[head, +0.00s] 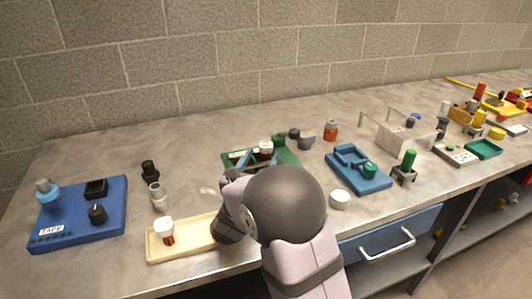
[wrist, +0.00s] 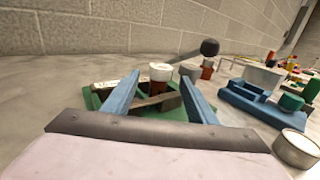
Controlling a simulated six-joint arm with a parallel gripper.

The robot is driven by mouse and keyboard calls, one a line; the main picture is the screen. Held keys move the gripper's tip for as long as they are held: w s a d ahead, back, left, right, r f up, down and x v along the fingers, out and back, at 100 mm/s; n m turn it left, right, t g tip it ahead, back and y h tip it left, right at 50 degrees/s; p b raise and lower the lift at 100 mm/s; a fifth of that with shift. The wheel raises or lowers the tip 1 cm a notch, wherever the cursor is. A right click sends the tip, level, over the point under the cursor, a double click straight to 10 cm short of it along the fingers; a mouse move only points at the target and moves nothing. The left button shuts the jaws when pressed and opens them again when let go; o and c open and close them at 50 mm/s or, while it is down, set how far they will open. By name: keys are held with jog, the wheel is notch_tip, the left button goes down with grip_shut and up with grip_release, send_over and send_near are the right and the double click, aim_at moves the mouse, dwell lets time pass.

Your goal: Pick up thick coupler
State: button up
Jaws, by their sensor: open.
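My gripper (head: 250,162) is over the green tray (head: 286,156). Its two blue fingers are apart in the wrist view (wrist: 162,80). A brown-red cylinder with a white top, likely the thick coupler (wrist: 161,73), stands upright at the green tray and shows between the fingertips. Its white top also shows in the head view (head: 266,147). The fingers are not closed on it; how far they reach around it I cannot tell. A similar white-topped red piece (head: 164,231) stands in the cream tray (head: 195,240).
Dark and grey pieces (head: 305,140) stand just right of the green tray, with a red-brown jar (head: 331,130) beyond. A blue tray (head: 362,175) and a white round cup (head: 340,199) lie to the right. A blue board (head: 75,218) is far left. The brick wall stands behind.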

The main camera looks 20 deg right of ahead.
aim_at(264, 151)
jog(key=shift+p+x, duration=0.7)
jog(key=shift+x, duration=1.95)
jog(key=shift+c, duration=0.7)
grip_shut()
jog(key=shift+r, duration=0.15)
